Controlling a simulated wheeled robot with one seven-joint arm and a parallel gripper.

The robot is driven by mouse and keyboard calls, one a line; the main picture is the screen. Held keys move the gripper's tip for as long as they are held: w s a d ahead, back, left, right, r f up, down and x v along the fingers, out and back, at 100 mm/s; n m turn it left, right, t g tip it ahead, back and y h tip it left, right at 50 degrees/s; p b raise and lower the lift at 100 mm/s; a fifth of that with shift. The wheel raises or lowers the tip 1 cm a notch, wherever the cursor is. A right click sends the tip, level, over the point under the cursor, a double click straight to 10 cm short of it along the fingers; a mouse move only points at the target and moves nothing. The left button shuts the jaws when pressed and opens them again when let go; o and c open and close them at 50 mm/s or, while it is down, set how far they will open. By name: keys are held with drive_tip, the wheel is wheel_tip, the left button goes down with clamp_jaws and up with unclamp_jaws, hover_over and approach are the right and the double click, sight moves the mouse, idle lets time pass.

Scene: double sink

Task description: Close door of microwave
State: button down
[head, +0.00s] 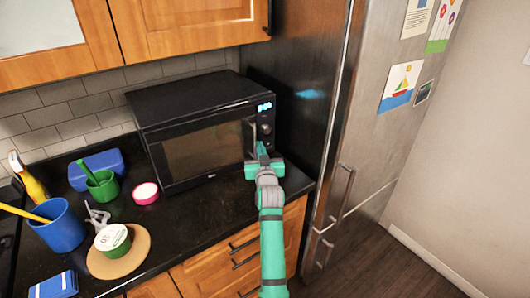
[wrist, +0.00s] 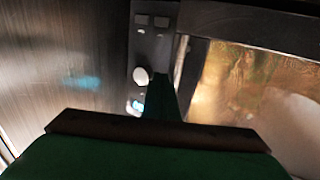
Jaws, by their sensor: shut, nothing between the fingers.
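The black microwave (head: 195,100) stands on the counter against the tiled wall. Its door (head: 203,150) looks flush or nearly flush with the front in the head view; I cannot tell whether a small gap is left. The control panel with its knob (wrist: 141,76) shows beside the door window (wrist: 250,85) in the wrist view. My gripper (head: 262,152) is shut and empty, in front of the right part of the microwave by the door handle (head: 249,138). In the wrist view its fingers (wrist: 163,82) point at the strip between panel and door. I cannot tell whether they touch it.
A steel fridge (head: 345,120) stands close on the right. On the counter to the left are a pink-rimmed tub (head: 146,194), a green cup (head: 103,187), a blue cup (head: 58,226) and a round board (head: 118,264). Wooden cabinets (head: 190,22) hang above.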

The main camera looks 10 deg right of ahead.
drive_tip(key=shift+w, duration=0.3)
idle(0.4)
